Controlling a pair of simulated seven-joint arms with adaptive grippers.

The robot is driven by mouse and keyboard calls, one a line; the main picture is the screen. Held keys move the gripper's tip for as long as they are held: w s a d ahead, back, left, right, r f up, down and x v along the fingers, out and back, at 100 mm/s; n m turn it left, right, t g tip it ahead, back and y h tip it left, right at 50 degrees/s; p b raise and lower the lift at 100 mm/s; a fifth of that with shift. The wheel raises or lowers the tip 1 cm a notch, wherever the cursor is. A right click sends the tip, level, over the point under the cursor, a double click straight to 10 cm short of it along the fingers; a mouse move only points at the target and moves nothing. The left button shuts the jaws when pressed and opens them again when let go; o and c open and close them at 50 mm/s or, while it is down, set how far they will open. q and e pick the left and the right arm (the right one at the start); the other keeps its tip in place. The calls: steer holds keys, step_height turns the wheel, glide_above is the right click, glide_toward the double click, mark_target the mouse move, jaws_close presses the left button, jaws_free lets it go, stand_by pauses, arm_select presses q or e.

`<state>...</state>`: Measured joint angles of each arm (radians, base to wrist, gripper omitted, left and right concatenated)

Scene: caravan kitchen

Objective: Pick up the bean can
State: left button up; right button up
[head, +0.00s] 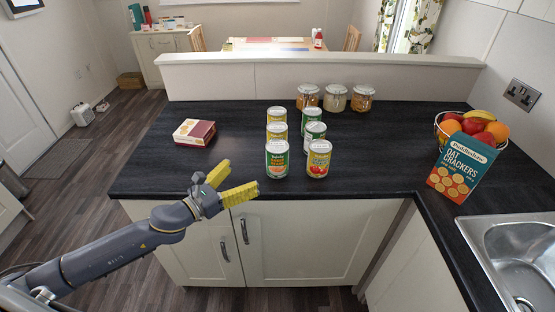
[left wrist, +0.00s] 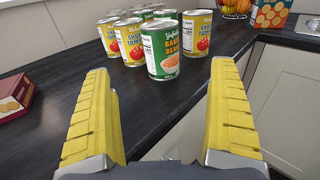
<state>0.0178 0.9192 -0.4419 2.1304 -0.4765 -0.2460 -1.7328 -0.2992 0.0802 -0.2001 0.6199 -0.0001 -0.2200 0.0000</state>
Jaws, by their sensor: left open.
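The bean can (head: 277,160) is green with an orange bean picture and stands upright at the front left of a group of cans on the dark worktop. In the left wrist view the bean can (left wrist: 162,52) is nearest, label facing me. My left gripper (head: 239,182) has yellow fingers spread apart with nothing between them. It is in front and to the left of the can, near the counter's front edge, not touching it. In the left wrist view its fingers (left wrist: 160,75) frame the can from a distance. My right gripper is not in view.
A yellow chopped-tomato can (head: 318,159) stands just right of the bean can, and a yellow can (head: 277,134) is behind it. Two more green cans, one here (head: 314,134), stand behind the tomato can. A red-and-cream box (head: 194,133) lies left. Worktop between box and cans is clear.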

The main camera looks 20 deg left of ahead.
mark_target(278, 153)
arm_select(q)
steer(key=shift+x, duration=7.8)
steer(key=shift+d, duration=0.1)
steer(key=shift+s, duration=0.1)
steer(key=c, duration=1.5)
steer(key=shift+c, duration=0.8)
steer(key=shift+r, duration=0.15)
